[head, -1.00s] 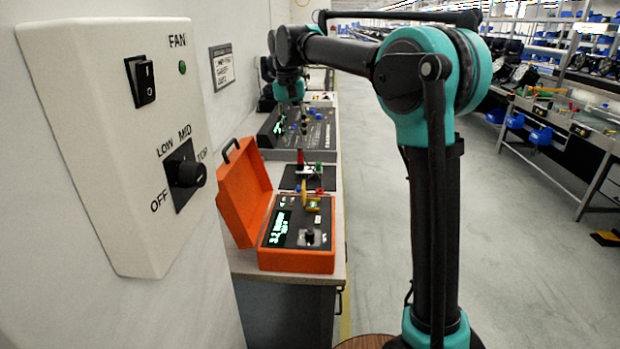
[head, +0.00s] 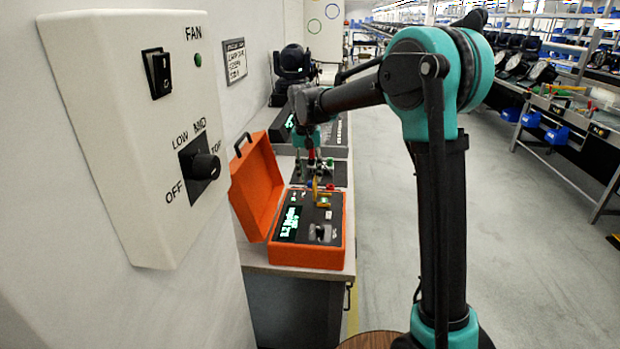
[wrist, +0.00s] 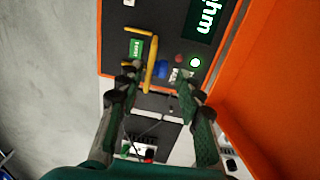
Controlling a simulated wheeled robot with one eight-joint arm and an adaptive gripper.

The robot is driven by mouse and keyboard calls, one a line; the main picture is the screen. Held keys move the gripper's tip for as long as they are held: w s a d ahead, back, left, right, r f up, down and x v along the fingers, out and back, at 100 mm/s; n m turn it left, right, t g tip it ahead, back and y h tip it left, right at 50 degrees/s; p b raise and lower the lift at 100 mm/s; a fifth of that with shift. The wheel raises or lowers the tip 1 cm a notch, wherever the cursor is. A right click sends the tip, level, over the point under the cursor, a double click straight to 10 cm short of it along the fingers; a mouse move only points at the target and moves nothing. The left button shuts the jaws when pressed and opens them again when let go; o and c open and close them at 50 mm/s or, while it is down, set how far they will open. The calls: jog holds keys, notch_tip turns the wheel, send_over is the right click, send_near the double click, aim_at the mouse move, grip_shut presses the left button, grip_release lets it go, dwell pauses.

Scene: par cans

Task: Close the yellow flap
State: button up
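The yellow flap (head: 315,188) stands upright, seen edge-on, on the dark panel of the orange case (head: 309,257). In the wrist view the flap (wrist: 150,64) is a narrow yellow strip between a green label and a blue part. My gripper (wrist: 156,76) is open, with one finger on either side of the flap's near end, and holds nothing. I cannot tell whether a finger touches the flap. In the head view my gripper (head: 308,160) hangs just behind the flap, partly hidden by the arm.
The case's orange lid (head: 257,188) stands open at the left, close to the arm. The panel carries a lit display (head: 289,222) and a black knob (head: 320,232). Behind the case lies a dark board (head: 333,172) with small parts. A white fan switch box (head: 120,130) fills the left foreground.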

jog(key=shift+f, duration=0.75)
jog(key=shift+c, duration=0.5)
grip_shut()
jog(key=shift+d, duration=0.1)
